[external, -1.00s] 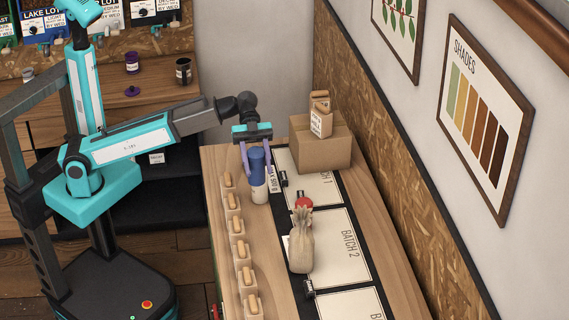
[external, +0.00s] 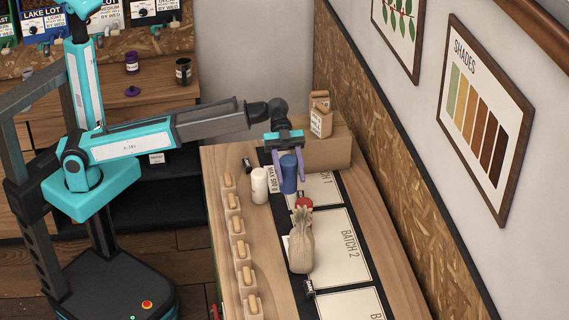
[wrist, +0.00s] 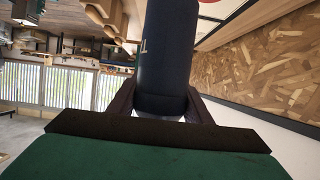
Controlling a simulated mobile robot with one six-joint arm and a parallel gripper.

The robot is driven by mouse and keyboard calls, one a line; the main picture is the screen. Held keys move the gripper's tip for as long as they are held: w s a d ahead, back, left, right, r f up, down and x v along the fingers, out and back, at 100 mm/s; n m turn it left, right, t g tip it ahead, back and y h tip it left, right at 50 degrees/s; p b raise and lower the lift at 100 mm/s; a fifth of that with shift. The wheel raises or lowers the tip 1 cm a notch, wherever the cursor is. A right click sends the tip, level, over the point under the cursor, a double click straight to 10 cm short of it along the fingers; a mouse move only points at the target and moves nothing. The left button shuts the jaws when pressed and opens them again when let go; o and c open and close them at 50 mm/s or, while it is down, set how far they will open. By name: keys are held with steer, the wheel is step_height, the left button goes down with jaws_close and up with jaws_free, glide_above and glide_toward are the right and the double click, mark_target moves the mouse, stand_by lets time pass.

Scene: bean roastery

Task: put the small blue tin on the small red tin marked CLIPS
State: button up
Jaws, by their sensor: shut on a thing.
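My gripper (external: 289,172) is shut on the small blue tin (external: 288,178), upright between its purple fingers near the far end of the wooden bench. In the wrist view the tin (wrist: 165,60) looks dark navy and fills the space between the fingers. A small red tin (external: 304,202) is just in front and to the right of the held tin in the external view. Only its round upper part shows above a tied sack; no CLIPS marking can be read. I cannot tell the exact height of the blue tin above the bench.
The burlap sack (external: 301,248) stands close in front of the red tin. A white cylinder (external: 259,185) stands left of the held tin. A cardboard box (external: 330,153) with a paper bag (external: 320,120) is behind. Several wooden-handled blocks (external: 241,252) line the left edge.

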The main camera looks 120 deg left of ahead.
steer(key=w, duration=0.1)
steer(key=w+a+p, duration=0.1)
steer(key=w, duration=0.3)
steer(key=shift+a+f, duration=0.2)
steer(key=shift+a, duration=0.2)
steer(key=shift+f+p, duration=0.95)
steer(key=shift+f, duration=0.8)
steer(key=shift+f, duration=0.15)
steer(key=o, duration=1.2)
steer(key=shift+o, duration=0.2)
